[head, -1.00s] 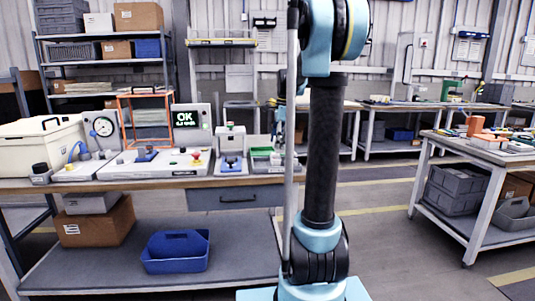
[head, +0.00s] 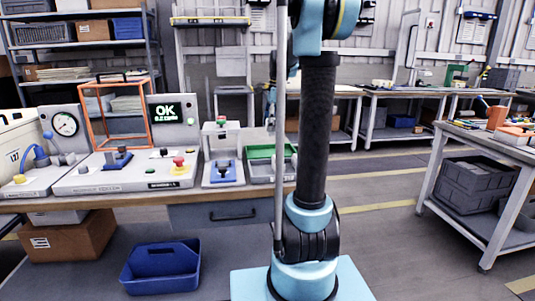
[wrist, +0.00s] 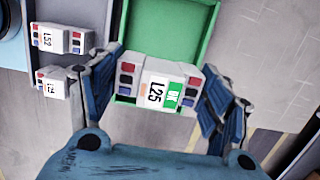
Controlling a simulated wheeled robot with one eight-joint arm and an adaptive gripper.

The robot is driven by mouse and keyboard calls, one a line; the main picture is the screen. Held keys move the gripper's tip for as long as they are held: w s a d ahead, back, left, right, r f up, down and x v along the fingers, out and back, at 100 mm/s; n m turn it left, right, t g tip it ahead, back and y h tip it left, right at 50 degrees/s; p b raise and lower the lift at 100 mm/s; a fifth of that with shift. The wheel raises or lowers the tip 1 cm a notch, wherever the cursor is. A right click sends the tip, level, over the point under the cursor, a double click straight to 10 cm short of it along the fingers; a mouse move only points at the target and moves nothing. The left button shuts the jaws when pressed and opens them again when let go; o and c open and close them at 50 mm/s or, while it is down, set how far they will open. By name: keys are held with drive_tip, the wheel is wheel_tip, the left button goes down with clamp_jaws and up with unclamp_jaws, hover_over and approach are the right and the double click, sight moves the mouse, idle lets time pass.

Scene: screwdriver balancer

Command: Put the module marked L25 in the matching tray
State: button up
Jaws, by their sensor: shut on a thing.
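In the wrist view, my gripper (wrist: 160,78) is shut on the module marked L25 (wrist: 155,85), a pale block with red, blue and dark ports on its left and right ends. It carries a green OK label. The module is in front of the green tray (wrist: 165,35) and overlaps its near end; I cannot tell its height above the tray. The green tray also shows in the head view (head: 262,152), at the bench's right end. My gripper cannot be made out there, behind my arm.
Two other modules, one marked L52 (wrist: 62,38) and one with a partly hidden label (wrist: 55,82), lie left of the green tray. A test station with an OK screen (head: 168,110) and an orange frame (head: 118,115) stands on the bench. A blue bin (head: 162,267) sits below.

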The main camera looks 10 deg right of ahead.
drive_tip(key=shift+w+f, duration=0.2)
drive_tip(key=shift+f, duration=0.05)
wheel_tip(320, 180, down, 5)
drive_tip(key=shift+w+d+f, duration=0.1)
drive_tip(key=shift+w+f, duration=0.05)
drive_tip(key=shift+f, duration=2.1)
drive_tip(key=shift+f, duration=0.1)
drive_tip(key=o, duration=1.5)
drive_tip(key=r, duration=0.4)
drive_tip(key=d+r, duration=0.1)
drive_tip(key=r, duration=0.7)
drive_tip(key=shift+d, duration=0.3)
drive_tip(key=shift+s, duration=0.2)
